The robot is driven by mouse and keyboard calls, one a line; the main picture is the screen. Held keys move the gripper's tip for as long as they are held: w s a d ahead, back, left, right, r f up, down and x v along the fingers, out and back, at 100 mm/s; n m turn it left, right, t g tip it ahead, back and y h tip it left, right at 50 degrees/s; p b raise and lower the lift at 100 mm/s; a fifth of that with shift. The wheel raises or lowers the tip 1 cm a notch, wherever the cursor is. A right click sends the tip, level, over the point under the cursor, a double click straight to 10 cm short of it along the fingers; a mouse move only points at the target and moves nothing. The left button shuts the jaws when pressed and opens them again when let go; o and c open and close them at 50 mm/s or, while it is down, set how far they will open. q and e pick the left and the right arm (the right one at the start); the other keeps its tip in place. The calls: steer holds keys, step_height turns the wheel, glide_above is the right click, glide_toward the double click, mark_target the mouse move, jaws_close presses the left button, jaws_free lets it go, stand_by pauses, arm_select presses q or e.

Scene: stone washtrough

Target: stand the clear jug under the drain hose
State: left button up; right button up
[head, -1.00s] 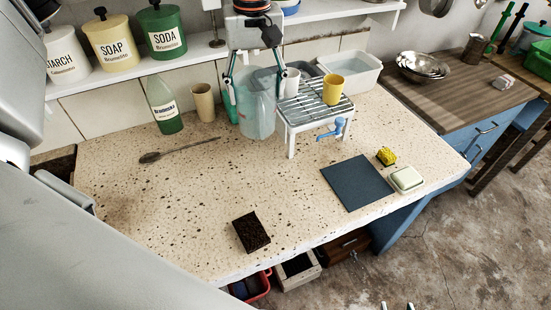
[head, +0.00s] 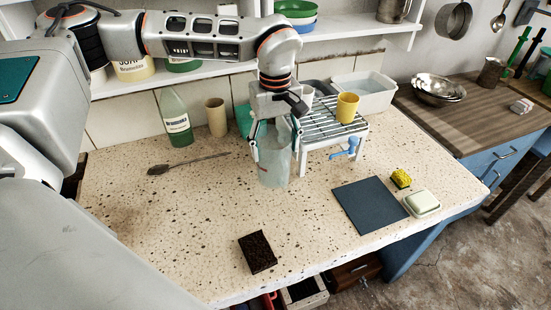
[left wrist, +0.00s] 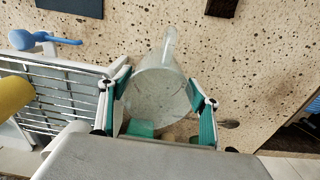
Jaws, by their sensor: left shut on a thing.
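The clear jug (head: 273,165) is upright over the speckled counter, just left of the white draining rack (head: 312,142). I cannot tell whether its base touches the counter. My left gripper (head: 271,150) is shut on the jug, one finger on each side of its upper part. In the left wrist view the jug (left wrist: 158,88) sits between the fingers (left wrist: 160,105), its spout or handle pointing away. My right gripper is not in view.
A yellow cup (head: 347,107) stands on the rack. A green bottle (head: 175,118), beige cup (head: 216,117) and long spoon (head: 187,164) are left of the jug.

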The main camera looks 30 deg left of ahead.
arm_select(q)
steer(key=shift+f, duration=2.1)
steer(key=shift+f, duration=0.2)
steer(key=o, duration=1.5)
